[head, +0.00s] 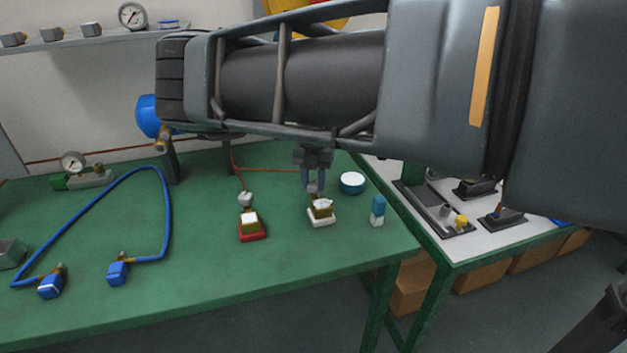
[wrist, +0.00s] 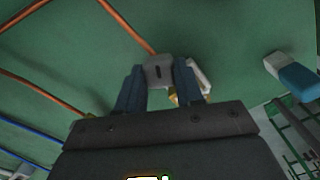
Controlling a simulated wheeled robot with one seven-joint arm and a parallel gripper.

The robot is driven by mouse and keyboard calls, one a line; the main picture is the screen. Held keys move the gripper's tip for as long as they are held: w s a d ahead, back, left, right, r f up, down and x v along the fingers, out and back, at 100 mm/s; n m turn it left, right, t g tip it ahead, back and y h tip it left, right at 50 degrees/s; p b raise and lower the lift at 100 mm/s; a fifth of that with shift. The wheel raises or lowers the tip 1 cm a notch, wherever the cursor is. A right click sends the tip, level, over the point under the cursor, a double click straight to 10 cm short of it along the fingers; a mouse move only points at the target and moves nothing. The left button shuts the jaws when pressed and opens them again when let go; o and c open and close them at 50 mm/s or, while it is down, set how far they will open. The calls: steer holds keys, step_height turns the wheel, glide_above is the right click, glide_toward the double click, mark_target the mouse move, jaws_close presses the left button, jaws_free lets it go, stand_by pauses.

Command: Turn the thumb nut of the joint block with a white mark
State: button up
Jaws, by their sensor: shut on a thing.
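The joint block with the white mark (head: 321,216) stands on the green bench, with a white base and a brass body. A copper pipe runs to it. My gripper (head: 316,184) points down right above this block in the head view. In the wrist view my gripper's blue fingers (wrist: 159,84) are shut on the grey thumb nut (wrist: 159,71), one finger on each side. A white part of the block (wrist: 201,76) shows beside the right finger; most of the block is hidden there.
Left of it stands a joint block with a red base (head: 251,232). To the right are a blue-and-white upright piece (head: 378,211) and a round white-topped blue tin (head: 352,183). A blue hose (head: 167,210) with two blue blocks lies on the left.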

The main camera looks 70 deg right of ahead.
steer(key=shift+c, duration=1.4)
steer(key=shift+m+b, duration=0.35)
steer(key=shift+m, duration=0.05)
steer(key=m+b, duration=0.3)
steer(key=m, duration=0.1)
steer(key=shift+f+b, duration=0.15)
steer(key=shift+b, duration=0.15)
steer(key=m+b, duration=0.2)
steer(key=m, duration=0.2)
steer(key=shift+m+b, duration=0.3)
steer(key=shift+b, duration=0.1)
steer(key=shift+m+b, duration=0.7)
steer(key=shift+m, duration=0.6)
steer(key=shift+r, duration=0.2)
steer(key=o, duration=1)
